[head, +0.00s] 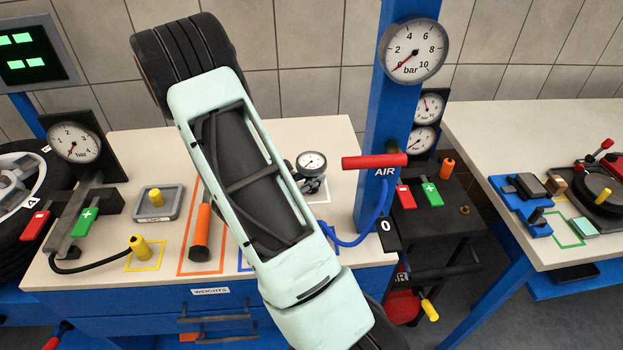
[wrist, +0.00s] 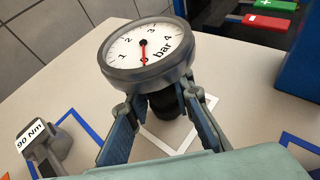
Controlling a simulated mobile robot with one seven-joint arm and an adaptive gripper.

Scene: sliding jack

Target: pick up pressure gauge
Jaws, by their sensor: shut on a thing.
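The pressure gauge (head: 311,160) has a round white dial, a grey rim and a red needle. In the head view it shows just right of my arm, over the white-outlined spot (head: 322,197) on the bench. In the wrist view the gauge (wrist: 146,48) fills the upper middle, its dial tilted toward the camera. My gripper (wrist: 163,103) is shut on it, one finger on each side below the dial. The dark lower part of the gauge shows between the fingers. I cannot tell whether its base touches the bench. My arm hides much of the gripper in the head view.
A blue post (head: 388,120) with a large bar gauge (head: 413,50) and red AIR handle (head: 374,161) stands close on the right. A blue hose (head: 362,232) runs beside it. An orange-handled tool (head: 202,232) lies left. A 90 Nm block (wrist: 52,146) sits near the gripper.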

